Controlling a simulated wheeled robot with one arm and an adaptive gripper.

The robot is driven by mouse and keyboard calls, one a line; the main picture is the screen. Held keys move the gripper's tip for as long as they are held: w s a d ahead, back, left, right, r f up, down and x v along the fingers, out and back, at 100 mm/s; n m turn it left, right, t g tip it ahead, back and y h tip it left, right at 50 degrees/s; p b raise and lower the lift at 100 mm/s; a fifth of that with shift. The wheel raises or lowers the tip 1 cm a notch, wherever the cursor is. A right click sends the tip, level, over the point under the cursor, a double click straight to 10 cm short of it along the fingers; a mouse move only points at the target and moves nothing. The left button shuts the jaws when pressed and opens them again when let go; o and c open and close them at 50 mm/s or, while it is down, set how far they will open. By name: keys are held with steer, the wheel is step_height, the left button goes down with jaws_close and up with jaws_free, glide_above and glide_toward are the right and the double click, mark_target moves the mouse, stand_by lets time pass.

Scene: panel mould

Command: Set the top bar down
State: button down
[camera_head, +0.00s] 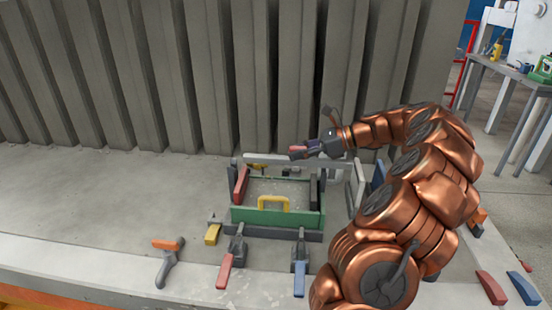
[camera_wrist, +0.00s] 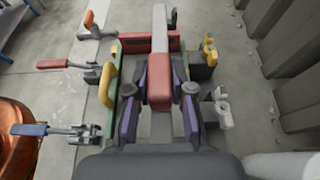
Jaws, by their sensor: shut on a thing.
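The top bar (camera_head: 265,157) is a light grey bar with a red grip block (camera_wrist: 159,85). My gripper (camera_head: 304,150) is shut on it, with the purple fingers (camera_wrist: 160,108) on both sides near the red block. The bar is level and extends leftward over the back of the mould in the head view. The mould has a green front side (camera_head: 280,220) with a yellow handle (camera_head: 274,203), a red left side (camera_head: 240,185) and a dark right side (camera_head: 315,190). Whether the bar touches the mould below cannot be told.
Toggle clamps with red (camera_head: 224,271) and blue (camera_head: 299,279) handles stand in front of the mould. An orange-handled clamp (camera_head: 168,244) is at the left. Grey ribbed panels (camera_head: 200,70) rise close behind. The slab at the left (camera_head: 90,190) is clear.

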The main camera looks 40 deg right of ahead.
mark_target(277, 161)
steer(key=shift+w+a+f+p, duration=0.45)
steer(key=shift+w+a+f, duration=0.55)
steer(key=shift+w, duration=0.25)
steer(key=shift+w+a+f+p, duration=0.4)
steer(key=shift+w+a+f, duration=0.5)
steer(key=shift+w+f, duration=0.25)
steer(key=c, duration=1)
jaws_free()
steer(key=shift+r, duration=0.1)
steer(key=b+v, duration=0.2)
steer(key=v, duration=1)
